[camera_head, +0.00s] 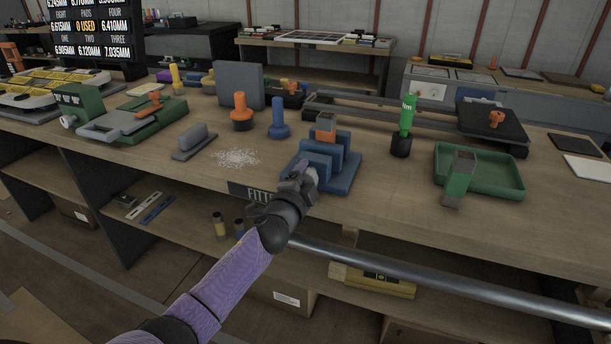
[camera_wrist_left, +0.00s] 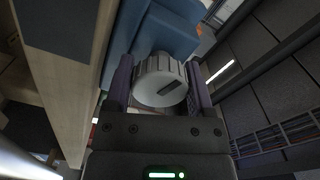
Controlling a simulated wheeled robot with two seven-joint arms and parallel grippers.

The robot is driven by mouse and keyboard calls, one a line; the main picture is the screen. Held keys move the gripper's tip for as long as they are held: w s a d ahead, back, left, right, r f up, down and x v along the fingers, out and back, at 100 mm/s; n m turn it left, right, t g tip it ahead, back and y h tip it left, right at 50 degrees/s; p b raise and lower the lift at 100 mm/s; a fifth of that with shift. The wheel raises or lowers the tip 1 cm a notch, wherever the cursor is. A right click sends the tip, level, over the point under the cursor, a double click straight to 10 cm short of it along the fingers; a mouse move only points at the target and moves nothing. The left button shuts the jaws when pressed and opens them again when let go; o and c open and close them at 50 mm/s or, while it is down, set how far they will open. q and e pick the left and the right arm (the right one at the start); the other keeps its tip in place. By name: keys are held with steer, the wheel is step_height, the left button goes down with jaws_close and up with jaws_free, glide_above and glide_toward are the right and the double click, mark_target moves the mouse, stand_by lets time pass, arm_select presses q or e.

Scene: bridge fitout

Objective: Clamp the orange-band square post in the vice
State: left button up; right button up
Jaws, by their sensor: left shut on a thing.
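The blue vice (camera_head: 343,182) stands near the front edge of the bench, its upright jaws one behind another. The orange-band square post (camera_head: 326,132) is upright at the vice's rear jaws; its lower part is hidden, so I cannot tell how tightly it is held. My left gripper (camera_head: 304,177) is at the front of the vice. In the left wrist view its fingers (camera_wrist_left: 160,88) are shut on a pale grey ribbed knob (camera_wrist_left: 157,76) with a dark slot, against the blue vice body (camera_wrist_left: 168,32). My right gripper is not in view.
A green tray (camera_head: 515,180) at the right has a green-band square post (camera_head: 460,178) at its front edge. A green pin in a black holder (camera_head: 401,146) stands right of the vice.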

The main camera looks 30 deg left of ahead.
arm_select(q)
steer(key=m, duration=0.4)
steer(key=shift+m+p, duration=0.3)
steer(key=m, duration=0.4)
steer(key=shift+r+m, duration=0.1)
steer(key=shift+m, duration=0.2)
steer(key=m+p, duration=0.1)
steer(key=m, duration=0.2)
steer(key=shift+m, duration=0.9)
steer(key=shift+d+m, duration=0.1)
steer(key=shift+m, duration=0.2)
